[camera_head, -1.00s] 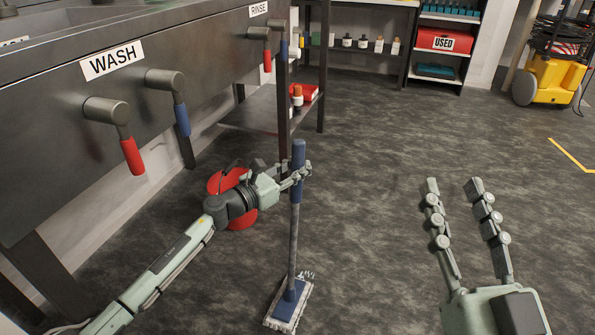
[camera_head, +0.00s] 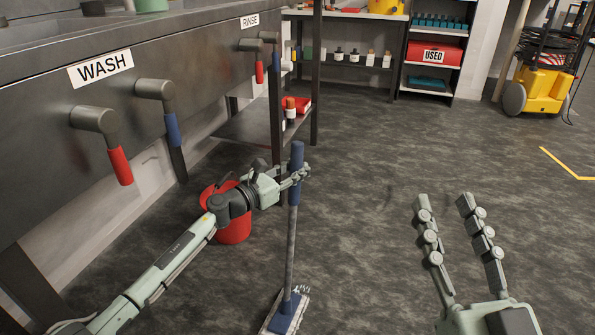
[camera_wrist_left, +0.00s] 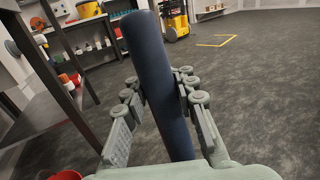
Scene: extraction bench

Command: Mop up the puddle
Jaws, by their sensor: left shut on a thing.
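The mop (camera_head: 291,245) stands nearly upright, with a blue grip on top, a grey pole and a flat blue head with white fringe (camera_head: 286,314) at the bottom edge of the head view. My left gripper (camera_head: 299,173) is shut around the blue grip. The grip also shows between its fingers in the left wrist view (camera_wrist_left: 152,60). My right gripper (camera_head: 443,201) is open and empty, to the right of the mop. I cannot make out a puddle on the dark, mottled floor.
A red bucket (camera_head: 234,226) stands on the floor behind my left wrist. The steel sink bench (camera_head: 215,70) with jutting tap levers runs along the left. A shelf unit (camera_head: 403,62) and a yellow cart (camera_head: 540,88) stand at the back. The middle floor is clear.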

